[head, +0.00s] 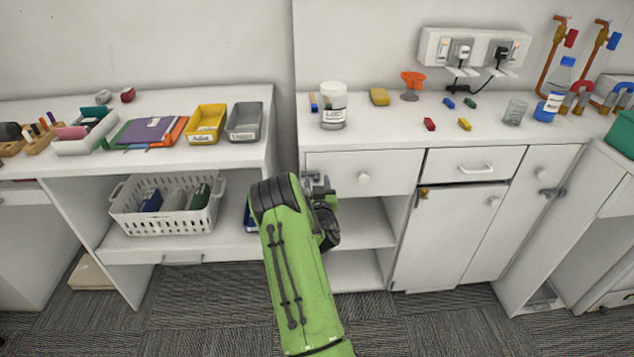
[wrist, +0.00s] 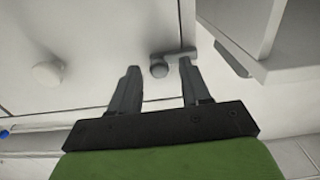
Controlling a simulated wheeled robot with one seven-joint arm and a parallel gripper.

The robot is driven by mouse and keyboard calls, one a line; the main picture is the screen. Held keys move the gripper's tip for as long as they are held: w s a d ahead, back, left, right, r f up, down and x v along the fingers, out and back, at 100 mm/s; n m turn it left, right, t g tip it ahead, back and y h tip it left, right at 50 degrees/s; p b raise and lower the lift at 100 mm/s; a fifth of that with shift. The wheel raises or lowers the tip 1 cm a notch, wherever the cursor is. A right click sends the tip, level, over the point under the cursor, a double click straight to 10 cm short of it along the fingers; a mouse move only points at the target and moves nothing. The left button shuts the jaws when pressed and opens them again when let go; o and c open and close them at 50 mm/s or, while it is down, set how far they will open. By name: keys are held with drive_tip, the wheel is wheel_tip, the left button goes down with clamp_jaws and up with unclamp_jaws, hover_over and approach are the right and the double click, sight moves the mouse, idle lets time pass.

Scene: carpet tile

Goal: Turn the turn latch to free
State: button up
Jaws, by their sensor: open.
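The turn latch (wrist: 172,55) is a grey piece with a rounded end and a short bar, at the edge of a white front in the wrist view. The bar points to the right there, across the gap beside the front. My gripper (wrist: 158,68) is open, with one dark finger on each side of the rounded end. The right fingertip is close to the bar; I cannot tell if they touch. In the head view my gripper (head: 318,186) is at the left end of the drawer front (head: 335,164), and my arm hides part of this spot.
A white round knob (wrist: 48,74) is on the same front; it also shows in the head view (head: 363,177). A white furniture edge (wrist: 262,40) stands close at right in the wrist view. A white basket (head: 165,222) is on the left shelf. The counter above holds a jar (head: 333,108).

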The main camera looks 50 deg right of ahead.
clamp_jaws()
idle(0.3)
drive_tip(key=n, duration=0.2)
drive_tip(key=r+n, duration=0.1)
drive_tip(key=n, duration=0.2)
drive_tip(key=shift+w+a+r+n+b, duration=0.25)
drive_tip(key=shift+r+n+b, duration=0.05)
drive_tip(key=shift+r, duration=0.1)
drive_tip(key=n, duration=0.2)
drive_tip(key=r+n, duration=0.1)
drive_tip(key=shift+w+a+n, duration=0.3)
drive_tip(key=n, duration=0.3)
drive_tip(key=w+a+n, duration=0.1)
drive_tip(key=shift+r+n, duration=0.3)
drive_tip(key=shift+r, duration=0.05)
drive_tip(key=shift+w+a+n+p, duration=0.2)
drive_tip(key=shift+w+n, duration=0.1)
drive_tip(key=shift+n, duration=0.7)
drive_tip(key=shift+w+a+n+p, duration=0.2)
drive_tip(key=shift+w+n, duration=0.05)
drive_tip(key=shift+n, duration=0.75)
